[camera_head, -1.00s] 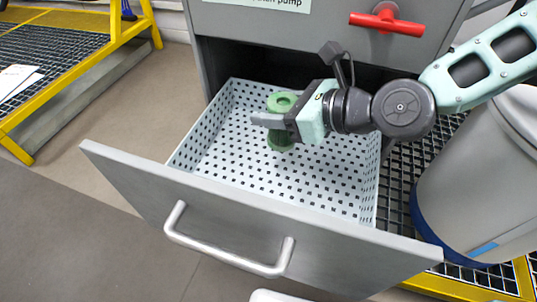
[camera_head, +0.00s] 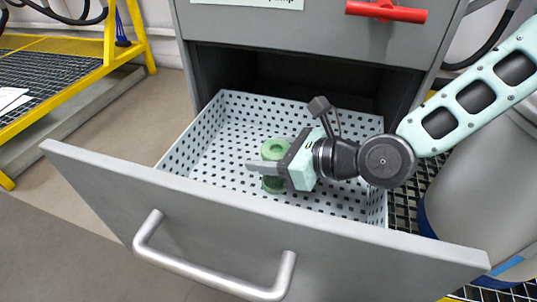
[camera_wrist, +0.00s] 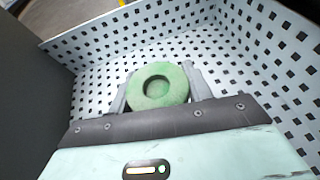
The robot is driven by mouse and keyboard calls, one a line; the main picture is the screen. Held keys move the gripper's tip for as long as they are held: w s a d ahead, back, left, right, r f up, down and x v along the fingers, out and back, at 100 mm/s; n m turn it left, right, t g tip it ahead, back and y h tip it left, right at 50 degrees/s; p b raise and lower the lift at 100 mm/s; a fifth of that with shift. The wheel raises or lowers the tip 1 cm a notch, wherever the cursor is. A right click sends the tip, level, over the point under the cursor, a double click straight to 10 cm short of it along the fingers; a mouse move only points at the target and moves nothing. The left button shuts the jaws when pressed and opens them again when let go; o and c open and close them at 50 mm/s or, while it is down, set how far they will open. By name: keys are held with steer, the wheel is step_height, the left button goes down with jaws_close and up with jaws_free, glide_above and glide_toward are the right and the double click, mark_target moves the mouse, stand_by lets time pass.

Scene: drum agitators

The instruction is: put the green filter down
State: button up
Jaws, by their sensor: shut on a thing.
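The green filter (camera_head: 275,152) is a spool-like piece with a wide round top, a hole in its middle and a wider lower end. It stands roughly upright inside the white perforated drawer tray (camera_head: 205,142). My gripper (camera_head: 262,166) is shut around the filter's middle from the right. In the wrist view the filter's ringed top (camera_wrist: 158,87) sits between the two grey fingers. Its bottom is partly hidden, and I cannot tell whether it touches the tray floor.
The drawer's grey front (camera_head: 330,250) with its bar handle (camera_head: 205,270) stands pulled out. The cabinet (camera_head: 290,30) with a red handle (camera_head: 386,11) rises behind. A grey drum (camera_head: 490,190) stands at right. The tray floor around the filter is clear.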

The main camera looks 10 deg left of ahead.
steer(key=shift+f, duration=0.15)
steer(key=o, duration=1)
steer(key=shift+c, duration=0.2)
steer(key=shift+d+r, duration=0.2)
steer(key=shift+r, duration=0.15)
steer(key=p+v, duration=1.1)
steer(key=p, duration=0.7)
steer(key=shift+d+p, duration=0.25)
steer(key=shift+p, duration=0.05)
